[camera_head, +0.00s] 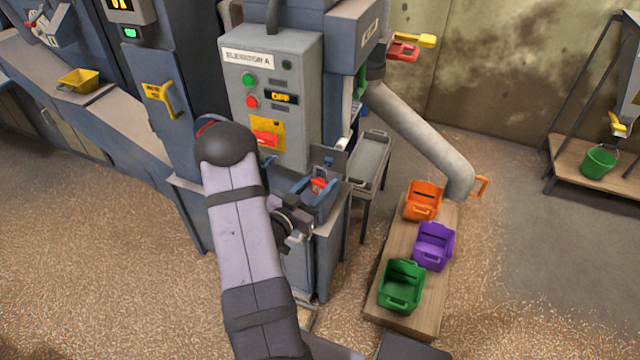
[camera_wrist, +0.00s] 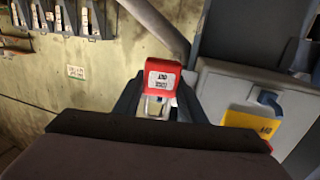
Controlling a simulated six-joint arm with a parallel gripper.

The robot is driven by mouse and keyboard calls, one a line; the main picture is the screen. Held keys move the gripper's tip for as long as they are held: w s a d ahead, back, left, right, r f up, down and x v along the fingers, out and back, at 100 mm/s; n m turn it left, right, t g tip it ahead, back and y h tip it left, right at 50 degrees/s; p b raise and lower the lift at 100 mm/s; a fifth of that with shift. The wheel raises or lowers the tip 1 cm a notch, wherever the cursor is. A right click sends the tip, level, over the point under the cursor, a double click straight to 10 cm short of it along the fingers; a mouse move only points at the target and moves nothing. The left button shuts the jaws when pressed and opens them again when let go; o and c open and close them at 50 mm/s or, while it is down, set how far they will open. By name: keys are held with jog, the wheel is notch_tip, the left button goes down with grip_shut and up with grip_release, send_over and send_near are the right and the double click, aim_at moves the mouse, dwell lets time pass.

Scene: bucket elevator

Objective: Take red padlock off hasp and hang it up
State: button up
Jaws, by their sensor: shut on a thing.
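The red padlock (camera_wrist: 163,72) with a white label sits between the two fingers of my gripper (camera_wrist: 160,100) in the wrist view. My gripper is shut on it. In the head view the padlock (camera_head: 318,185) shows as a small red patch between the fingers of my gripper (camera_head: 314,192), to the right of and below the grey ELEVATOR A panel (camera_head: 300,70). A yellow plate with a red handle (camera_head: 265,139) is on the panel front. A small plate with a blue hook (camera_head: 328,161) is just behind the padlock. I cannot tell whether the padlock touches it.
My arm covers part of the cabinet's front. A grey side table (camera_head: 372,152) stands right of the cabinet. A slanted pipe (camera_head: 425,130) comes down beyond it. Orange (camera_head: 423,200), purple (camera_head: 434,246) and green (camera_head: 401,285) buckets stand on a wooden board at the right.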

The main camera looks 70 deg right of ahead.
jog(key=shift+d, duration=0.15)
jog(key=x, duration=0.1)
jog(key=b+x, duration=0.1)
jog(key=shift+w+d+r, duration=0.15)
jog(key=shift+d, duration=0.25)
dwell(0.6)
jog(key=shift+d+r, duration=0.1)
jog(key=shift+r, duration=0.1)
jog(key=shift+f+b, duration=0.5)
dwell(0.4)
